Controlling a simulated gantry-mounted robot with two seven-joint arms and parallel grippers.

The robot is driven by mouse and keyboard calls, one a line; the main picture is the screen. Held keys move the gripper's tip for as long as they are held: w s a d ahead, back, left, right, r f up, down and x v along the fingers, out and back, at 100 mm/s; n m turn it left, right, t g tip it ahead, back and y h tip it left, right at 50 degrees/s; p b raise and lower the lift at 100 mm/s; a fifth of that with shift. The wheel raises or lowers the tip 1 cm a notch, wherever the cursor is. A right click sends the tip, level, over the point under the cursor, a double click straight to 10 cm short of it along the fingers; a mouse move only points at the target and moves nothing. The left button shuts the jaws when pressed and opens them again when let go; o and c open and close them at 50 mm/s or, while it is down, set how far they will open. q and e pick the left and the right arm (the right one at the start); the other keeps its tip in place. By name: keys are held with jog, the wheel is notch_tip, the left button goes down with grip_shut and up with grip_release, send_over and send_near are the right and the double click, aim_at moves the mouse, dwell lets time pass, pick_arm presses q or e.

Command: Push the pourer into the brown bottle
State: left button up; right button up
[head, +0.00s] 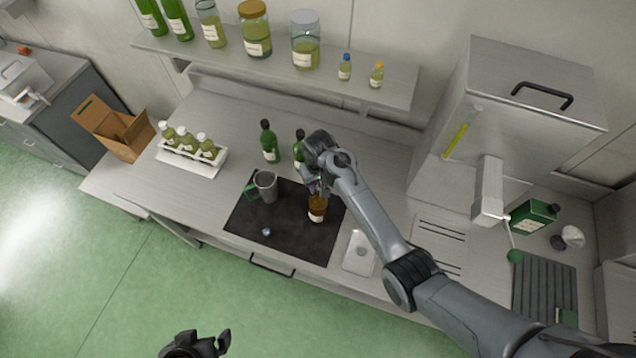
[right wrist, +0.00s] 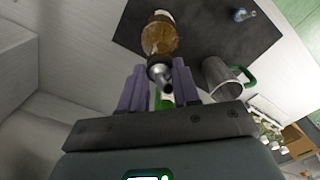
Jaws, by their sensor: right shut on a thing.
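The brown bottle (head: 317,208), with a pale label, stands upright on the black mat (head: 290,236) under my right gripper (head: 315,187). In the right wrist view the bottle (right wrist: 160,36) lies straight ahead, beyond the fingertips. My right gripper (right wrist: 158,85) is shut on the silver pourer (right wrist: 160,74), which sits between its purple fingers. The pourer lines up with the bottle's mouth; I cannot tell how deep it sits there. In the head view the gripper mostly hides it. My left gripper (head: 197,346) is at the bottom edge, far from the bottle; its jaw opening is unclear.
A metal jug with a green handle (head: 266,186) and a small shiny piece (head: 266,232) are on the mat. Green bottles (head: 269,142) stand behind it. A white rack of small bottles (head: 193,157) is left, a white scale-like device (head: 359,252) right.

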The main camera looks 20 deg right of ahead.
jog(key=o, duration=1)
jog(key=shift+c, duration=0.3)
jog(key=shift+c, duration=0.6)
jog(key=shift+r, duration=2.95)
